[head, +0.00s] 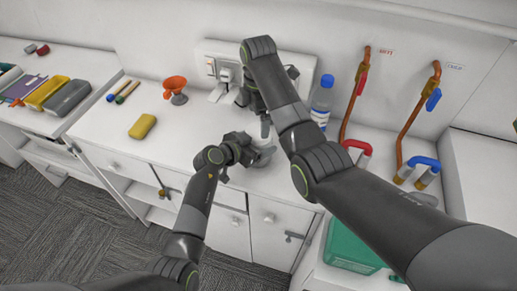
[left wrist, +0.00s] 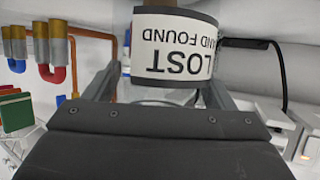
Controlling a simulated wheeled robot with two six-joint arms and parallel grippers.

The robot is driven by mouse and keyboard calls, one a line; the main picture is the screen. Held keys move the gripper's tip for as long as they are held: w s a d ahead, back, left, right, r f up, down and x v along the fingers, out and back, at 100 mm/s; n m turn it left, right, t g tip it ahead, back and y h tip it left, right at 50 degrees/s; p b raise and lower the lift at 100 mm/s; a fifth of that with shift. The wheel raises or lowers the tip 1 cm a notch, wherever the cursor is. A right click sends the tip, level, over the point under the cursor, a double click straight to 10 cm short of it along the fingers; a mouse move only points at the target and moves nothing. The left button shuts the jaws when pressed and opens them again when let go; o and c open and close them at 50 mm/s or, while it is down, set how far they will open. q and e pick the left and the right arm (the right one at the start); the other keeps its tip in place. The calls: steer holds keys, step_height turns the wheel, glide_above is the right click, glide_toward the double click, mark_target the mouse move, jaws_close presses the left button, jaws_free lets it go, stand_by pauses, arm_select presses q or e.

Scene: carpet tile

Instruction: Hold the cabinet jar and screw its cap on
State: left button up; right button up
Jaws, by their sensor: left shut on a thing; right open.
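The jar (left wrist: 175,45) fills the top middle of the left wrist view. It is round, with a white label reading "LOST AND FOUND" upside down in that picture and a dark band along its edge. My left gripper (head: 254,152) is shut on it, with a finger on each side in the left wrist view. In the head view the jar is mostly hidden by the gripper, over the front of the white counter. My right gripper (head: 266,122) is open, farther back and partly hidden behind my right arm. I cannot make out the cap.
A yellow sponge (head: 142,126), an orange funnel (head: 174,86) and two markers (head: 122,92) lie on the counter (head: 190,130) to the left. A blue-capped bottle (head: 322,98) stands behind my right arm. Copper pipes (head: 412,117) run up the wall at right.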

mark_target(259, 131)
steer(key=shift+c, duration=0.2)
step_height(259, 131, up, 4)
steer(key=n, duration=0.6)
steer(key=shift+f+n, duration=0.25)
steer(key=shift+n, duration=0.05)
steer(key=shift+f, duration=0.1)
steer(key=shift+f, duration=3.95)
steer(key=c, duration=1)
steer(key=shift+c, duration=0.2)
